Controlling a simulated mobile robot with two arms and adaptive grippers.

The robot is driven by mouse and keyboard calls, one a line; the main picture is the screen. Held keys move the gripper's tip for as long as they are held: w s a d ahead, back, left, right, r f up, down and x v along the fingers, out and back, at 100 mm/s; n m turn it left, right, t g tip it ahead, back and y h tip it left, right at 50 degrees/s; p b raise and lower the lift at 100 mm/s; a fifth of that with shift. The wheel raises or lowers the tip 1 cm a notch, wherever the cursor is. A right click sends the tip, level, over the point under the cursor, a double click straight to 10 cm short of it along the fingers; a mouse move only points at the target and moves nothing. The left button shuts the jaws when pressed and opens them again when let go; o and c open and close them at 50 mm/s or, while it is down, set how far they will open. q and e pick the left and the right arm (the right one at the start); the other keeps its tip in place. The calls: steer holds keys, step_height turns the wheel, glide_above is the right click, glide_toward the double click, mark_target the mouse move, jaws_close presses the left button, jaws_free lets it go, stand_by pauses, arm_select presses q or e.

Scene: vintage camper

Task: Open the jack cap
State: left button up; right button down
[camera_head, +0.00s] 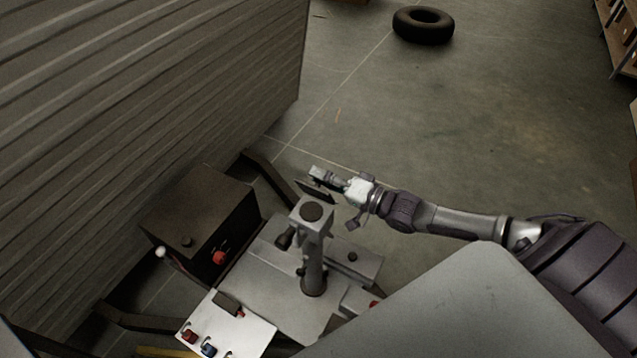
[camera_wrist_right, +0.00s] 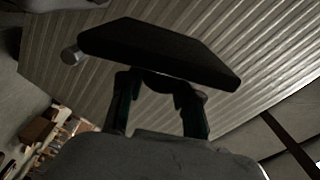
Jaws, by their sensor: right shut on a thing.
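The jack is a grey upright post (camera_head: 313,262) with a square head, a dark round top (camera_head: 312,211) and a side crank. The jack cap (camera_head: 314,190) is a thin dark plate, tilted up at the far edge of the head. My right gripper (camera_head: 325,176) reaches in from the right, just beyond the head, and is shut on the cap. In the right wrist view, the cap (camera_wrist_right: 160,52) shows as a dark slab in front of the fingers (camera_wrist_right: 158,92). The exact contact is hard to see. My left gripper is not in view.
A dark box (camera_head: 202,215) with a red knob stands left of the jack, beside the ribbed camper wall (camera_head: 140,90). A white panel (camera_head: 228,328) with coloured connectors is in front. A tyre (camera_head: 423,25) lies far back; the floor between is clear.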

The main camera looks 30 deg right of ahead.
steer(key=shift+w+d+f+m+b, duration=0.2)
steer(key=shift+d+m+b, duration=0.15)
steer(key=shift+m, duration=0.4)
steer(key=shift+w+d+f+m+b, duration=0.1)
steer(key=shift+w+d+m+b, duration=0.2)
steer(key=shift+m, duration=0.45)
steer(key=shift+s, duration=0.1)
steer(key=c, duration=0.8)
jaws_free()
steer(key=shift+o, duration=0.2)
steer(key=v, duration=1.2)
